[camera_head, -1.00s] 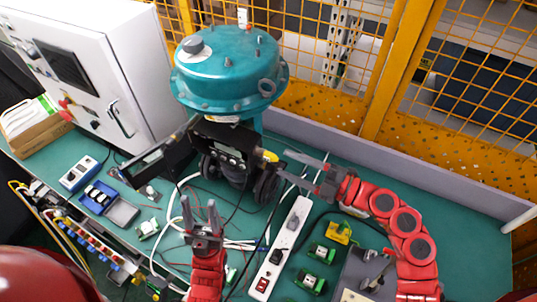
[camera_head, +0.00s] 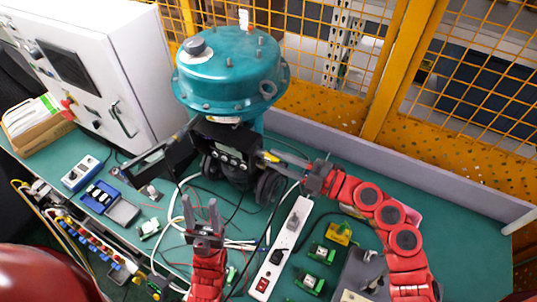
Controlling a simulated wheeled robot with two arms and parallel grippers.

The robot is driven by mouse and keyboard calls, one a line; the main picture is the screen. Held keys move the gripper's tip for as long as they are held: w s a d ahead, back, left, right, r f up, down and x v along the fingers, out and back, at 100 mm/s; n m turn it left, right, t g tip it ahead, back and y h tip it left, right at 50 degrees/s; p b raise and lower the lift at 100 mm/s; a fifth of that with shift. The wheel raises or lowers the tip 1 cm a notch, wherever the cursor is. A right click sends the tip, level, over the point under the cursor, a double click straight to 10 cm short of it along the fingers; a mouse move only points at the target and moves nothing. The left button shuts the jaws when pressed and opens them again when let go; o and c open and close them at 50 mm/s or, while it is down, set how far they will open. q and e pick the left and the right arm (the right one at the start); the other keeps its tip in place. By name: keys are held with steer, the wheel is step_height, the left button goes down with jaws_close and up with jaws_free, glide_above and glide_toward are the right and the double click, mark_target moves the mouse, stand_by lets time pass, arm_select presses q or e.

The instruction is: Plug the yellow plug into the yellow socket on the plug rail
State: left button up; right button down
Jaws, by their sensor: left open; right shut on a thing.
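My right gripper (camera_head: 278,161) is shut by the dark positioner box (camera_head: 228,142) under the teal actuator. A small yellow piece, seemingly the yellow plug (camera_head: 268,156), shows at its fingertips against the box's right side; whether its tip is inserted there is too small to tell. My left gripper (camera_head: 203,215) is open and empty, its fingers pointing up over the table's middle. A rail with a row of coloured fittings (camera_head: 88,236), seemingly the plug rail, runs along the table's front left edge. Which fitting is the yellow socket is unclear.
A white power strip (camera_head: 290,238) lies right of my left gripper. White and dark cables cross the middle. A white cabinet (camera_head: 110,75) stands at the back left.

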steer(key=shift+d, duration=0.2)
stand_by(0.5)
steer(key=shift+v, duration=2.55)
steer(key=shift+s, duration=0.1)
